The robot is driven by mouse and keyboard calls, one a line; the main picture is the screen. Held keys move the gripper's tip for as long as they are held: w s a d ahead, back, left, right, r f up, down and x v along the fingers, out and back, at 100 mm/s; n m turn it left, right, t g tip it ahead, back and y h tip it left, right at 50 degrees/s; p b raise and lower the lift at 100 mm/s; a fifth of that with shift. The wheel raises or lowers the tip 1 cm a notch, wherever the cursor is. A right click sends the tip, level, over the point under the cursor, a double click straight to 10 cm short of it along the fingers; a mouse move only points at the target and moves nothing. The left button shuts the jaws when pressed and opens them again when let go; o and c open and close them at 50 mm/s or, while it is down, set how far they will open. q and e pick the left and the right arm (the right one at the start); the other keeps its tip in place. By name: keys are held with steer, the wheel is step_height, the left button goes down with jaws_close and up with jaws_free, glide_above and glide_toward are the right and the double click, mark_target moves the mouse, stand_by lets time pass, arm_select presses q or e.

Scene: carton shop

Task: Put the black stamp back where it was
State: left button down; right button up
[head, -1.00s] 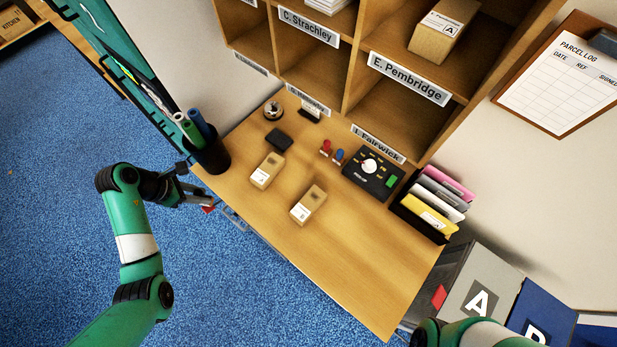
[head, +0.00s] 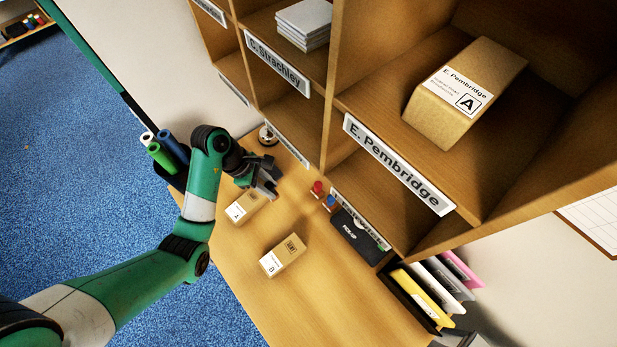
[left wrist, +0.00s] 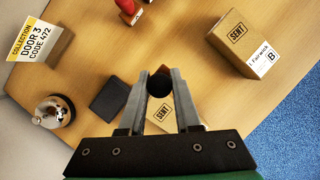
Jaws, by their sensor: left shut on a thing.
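My left gripper (head: 268,190) is over the desk near the pigeonholes, and it also shows in the left wrist view (left wrist: 160,84). The red stamp (head: 317,187) and blue stamp (head: 331,201) stand side by side to the right of the gripper. A dark ink pad (left wrist: 109,98) lies left of the fingers in the left wrist view.
A carton (head: 241,207) sits just below the left gripper, and carton B (head: 282,256) lies further forward; both bear SENT marks in the left wrist view. A bell (left wrist: 52,111) and collection sign (left wrist: 38,42) stand nearby. The pigeonhole shelf (head: 330,100) rises behind.

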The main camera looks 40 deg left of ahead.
arm_select(q)
steer(key=w+f, duration=0.1)
steer(key=w, duration=0.2)
steer(key=w+f+b, duration=0.1)
steer(key=w+f, duration=0.1)
steer(key=w, duration=0.1)
steer(key=w+d+f+b, duration=0.1)
steer(key=w+f, duration=0.1)
steer(key=w, duration=0.1)
steer(key=shift+w+f, duration=0.1)
steer(key=shift+w, duration=0.3)
steer(key=shift+w+f+b, duration=0.45)
steer(key=shift+w+f, duration=0.1)
steer(key=shift+w, duration=0.2)
steer(key=shift+w+f+b, duration=0.4)
steer(key=shift+w+f, duration=0.15)
steer(key=shift+w, duration=0.15)
arm_select(e)
steer(key=shift+f, duration=2.65)
